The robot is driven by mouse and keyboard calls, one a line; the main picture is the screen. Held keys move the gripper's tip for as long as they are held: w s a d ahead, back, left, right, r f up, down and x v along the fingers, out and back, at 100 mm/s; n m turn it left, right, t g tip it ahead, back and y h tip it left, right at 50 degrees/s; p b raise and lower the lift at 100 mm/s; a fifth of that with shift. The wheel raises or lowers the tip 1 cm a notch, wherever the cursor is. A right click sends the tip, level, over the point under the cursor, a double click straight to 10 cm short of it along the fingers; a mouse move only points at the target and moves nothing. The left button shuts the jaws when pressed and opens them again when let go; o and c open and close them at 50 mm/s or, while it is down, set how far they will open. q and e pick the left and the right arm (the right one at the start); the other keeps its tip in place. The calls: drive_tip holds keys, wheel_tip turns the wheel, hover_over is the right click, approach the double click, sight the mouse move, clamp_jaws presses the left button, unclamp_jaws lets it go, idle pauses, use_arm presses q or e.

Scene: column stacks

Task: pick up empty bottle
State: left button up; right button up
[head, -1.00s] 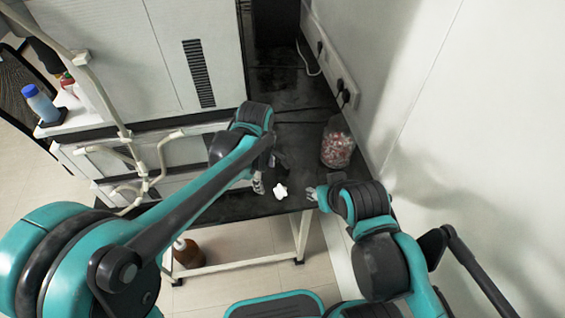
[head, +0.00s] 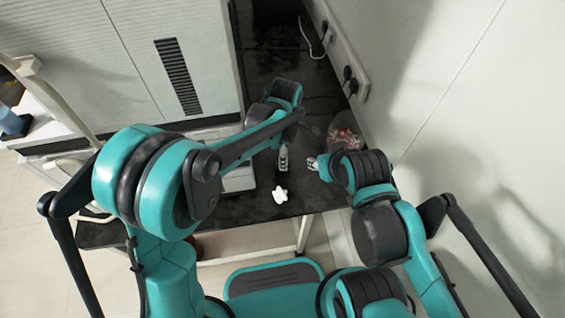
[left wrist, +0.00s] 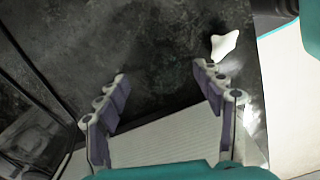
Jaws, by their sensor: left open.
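A small white object (head: 280,195) lies on the black tabletop (head: 262,207) near its front edge; I cannot tell whether it is the empty bottle. It also shows in the left wrist view (left wrist: 225,45), beyond the right-hand fingertip. A clear jar-like container with reddish contents (head: 345,138) stands near the wall, partly hidden by my right arm. My left gripper (head: 283,160) is above the table, just behind the white object. In the left wrist view its fingers (left wrist: 162,84) are spread with nothing between them. My right gripper (head: 314,163) is right of it; its opening is unclear.
A large white cabinet (head: 130,55) stands at the left of the table. The wall with sockets (head: 352,80) and cables bounds the right. A clear object (left wrist: 35,135) is at lower left in the left wrist view.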

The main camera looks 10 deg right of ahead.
use_arm(q)
drive_tip(key=f+b, duration=0.1)
drive_tip(key=f, duration=0.1)
drive_tip(key=f+b, duration=0.1)
drive_tip(key=f, duration=0.2)
drive_tip(key=shift+s+a+f+b, duration=0.1)
drive_tip(key=shift+a+f+b, duration=0.15)
drive_tip(key=shift+b, duration=0.1)
drive_tip(key=shift+r, duration=0.1)
drive_tip(key=shift+c, duration=1.2)
drive_tip(key=c, duration=1)
